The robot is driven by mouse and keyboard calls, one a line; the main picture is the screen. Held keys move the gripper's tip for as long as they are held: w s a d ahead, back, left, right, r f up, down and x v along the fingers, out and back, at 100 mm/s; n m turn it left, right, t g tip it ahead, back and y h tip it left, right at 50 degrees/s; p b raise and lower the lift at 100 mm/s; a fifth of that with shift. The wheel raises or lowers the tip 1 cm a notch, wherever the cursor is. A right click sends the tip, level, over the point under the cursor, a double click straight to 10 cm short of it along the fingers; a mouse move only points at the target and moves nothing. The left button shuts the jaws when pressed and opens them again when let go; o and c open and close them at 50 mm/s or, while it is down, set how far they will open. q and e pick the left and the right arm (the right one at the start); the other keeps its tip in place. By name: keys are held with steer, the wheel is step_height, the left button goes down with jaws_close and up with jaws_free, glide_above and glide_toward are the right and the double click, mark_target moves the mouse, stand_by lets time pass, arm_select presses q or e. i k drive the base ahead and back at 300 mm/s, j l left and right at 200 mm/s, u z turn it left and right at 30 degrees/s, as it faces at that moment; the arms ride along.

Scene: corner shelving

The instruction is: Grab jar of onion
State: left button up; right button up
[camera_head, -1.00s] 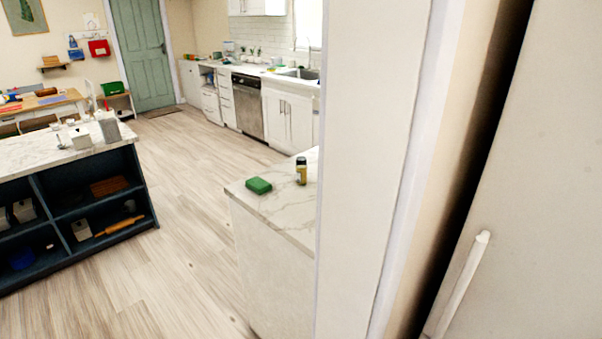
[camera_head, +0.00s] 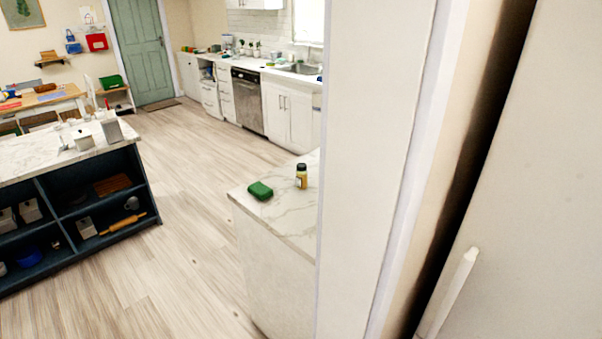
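A small jar with a dark cap and yellowish contents (camera_head: 301,176) stands upright on the white marble counter (camera_head: 290,215) in the middle of the head view. It may be the jar of onion, but its label is too small to read. A green block-like item (camera_head: 260,191) lies on the same counter to its left, apart from it. Neither of my grippers shows in the head view.
A pale wall or panel edge (camera_head: 375,150) stands close on the right, beside a white door with a handle (camera_head: 455,290). A dark blue island (camera_head: 100,190) stands at left. The wooden floor (camera_head: 190,240) between island and counter is clear.

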mark_target(302, 173)
steer(key=j, duration=0.95)
steer(key=i+j, duration=0.2)
steer(key=j, duration=0.15)
steer(key=i+j+z, duration=0.1)
steer(key=i+j, duration=0.3)
steer(key=j, duration=0.25)
steer(key=i+l+z, duration=0.15)
steer(key=i, duration=1.05)
